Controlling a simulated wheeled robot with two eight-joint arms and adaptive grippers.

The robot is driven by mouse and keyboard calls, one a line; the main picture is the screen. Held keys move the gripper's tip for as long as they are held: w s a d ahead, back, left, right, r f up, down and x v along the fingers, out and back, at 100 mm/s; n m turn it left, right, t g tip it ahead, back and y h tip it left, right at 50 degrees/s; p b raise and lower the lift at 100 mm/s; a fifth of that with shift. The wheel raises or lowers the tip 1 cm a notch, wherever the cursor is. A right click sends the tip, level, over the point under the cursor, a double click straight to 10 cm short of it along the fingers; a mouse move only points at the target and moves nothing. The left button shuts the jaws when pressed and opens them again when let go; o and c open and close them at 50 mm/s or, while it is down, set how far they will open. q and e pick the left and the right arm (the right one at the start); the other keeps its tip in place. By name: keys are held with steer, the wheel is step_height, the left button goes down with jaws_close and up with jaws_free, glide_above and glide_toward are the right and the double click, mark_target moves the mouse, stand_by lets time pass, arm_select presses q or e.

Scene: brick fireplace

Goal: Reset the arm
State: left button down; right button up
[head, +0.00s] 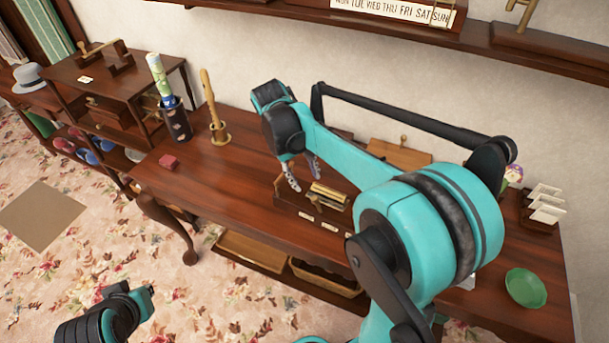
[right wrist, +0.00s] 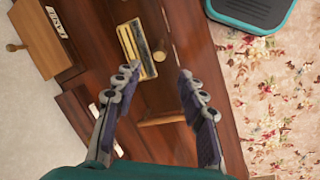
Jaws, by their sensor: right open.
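My right arm (head: 350,155) is teal and black and reaches out over the wooden table (head: 230,180). My right gripper (head: 302,180) points down above the table, close to a dark wooden stand with brass rollers (head: 328,197). In the right wrist view its two fingers (right wrist: 158,82) are spread apart with nothing between them. The brass-fitted stand (right wrist: 137,50) lies beyond the fingertips in that view. Part of my left arm (head: 105,318) shows at the lower left, over the carpet; whether its gripper is open or shut is unclear.
A dark holder with a rolled paper (head: 175,120), a brass stand with a wooden stick (head: 219,130) and a red block (head: 169,162) stand on the table's left. A green bowl (head: 525,288) and a card rack (head: 541,210) are at the right. A wall shelf (head: 400,25) runs above.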

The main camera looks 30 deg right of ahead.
steer(key=shift+s, duration=0.1)
stand_by(0.4)
steer(key=s+a+t+y, duration=0.1)
steer(key=s+a+t, duration=0.2)
steer(key=s, duration=0.3)
steer(key=s+a+f+t+y, duration=0.1)
steer(key=s+a+t+y, duration=0.1)
steer(key=s+a+t, duration=0.2)
steer(key=s+t, duration=0.1)
steer(key=s, duration=0.1)
steer(key=shift+s+f+m+t, duration=0.2)
steer(key=shift+s+m+t, duration=0.1)
steer(key=shift+s+m, duration=0.1)
